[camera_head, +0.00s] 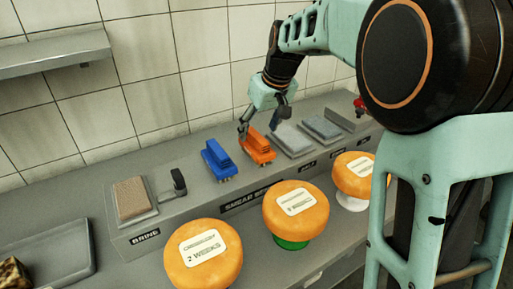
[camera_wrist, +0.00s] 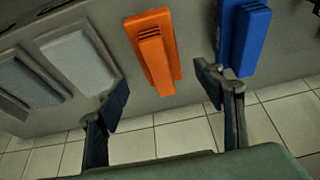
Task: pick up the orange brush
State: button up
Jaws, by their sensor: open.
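The orange brush (camera_head: 258,149) stands on the raised grey shelf, just right of the blue brush (camera_head: 219,160). In the wrist view the orange brush (camera_wrist: 153,50) lies ahead of my fingertips, between their lines, with its handle end closest. My gripper (camera_head: 263,123) is open and empty. It hangs just above and on the wall side of the orange brush, its fingers apart. In the wrist view my gripper (camera_wrist: 163,90) shows a wide gap, and its right finger is near the blue brush (camera_wrist: 243,35). I see no contact with the orange brush.
Grey-topped blocks (camera_head: 291,139) sit right of the orange brush. A brown block (camera_head: 132,198) on a tray and a dark handle (camera_head: 178,182) are at left. Labelled orange cheese wheels (camera_head: 296,208) stand in front. The tiled wall (camera_head: 140,75) rises behind.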

aim_at(258, 136)
jog(key=x, duration=0.5)
jog(key=shift+s+d+f, duration=0.15)
jog(key=shift+s+f, duration=0.1)
jog(key=shift+c, duration=0.2)
jog(key=c, duration=1.3)
jog(key=shift+r, duration=0.15)
jog(key=shift+c, duration=0.2)
